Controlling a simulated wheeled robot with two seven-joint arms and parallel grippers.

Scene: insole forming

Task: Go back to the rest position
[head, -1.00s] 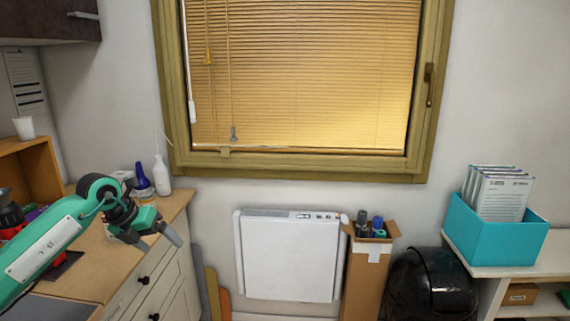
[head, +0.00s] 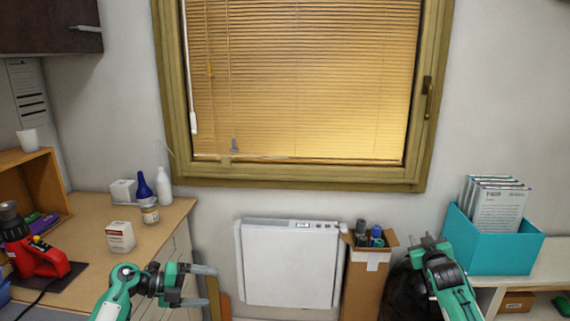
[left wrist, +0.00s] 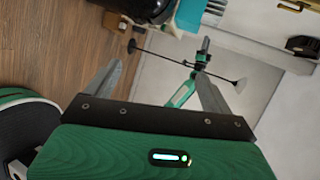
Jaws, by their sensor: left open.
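My left gripper (head: 212,286) is in the lower left of the head view, in front of the counter's right edge. Its two fingers are apart and point to the right, with nothing between them. The left wrist view also shows its spread, empty fingers (left wrist: 157,88) over open floor. My right gripper (head: 430,243) shows at the lower right of the head view, in front of a black bin. Its fingers are not clear enough to tell their opening.
The wooden counter (head: 85,215) at left holds a red device (head: 35,258), a small box (head: 120,237), a jar (head: 150,211) and bottles. A white heater (head: 288,262) and a cardboard box (head: 368,285) stand under the window. A teal file box (head: 505,250) is on the right shelf.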

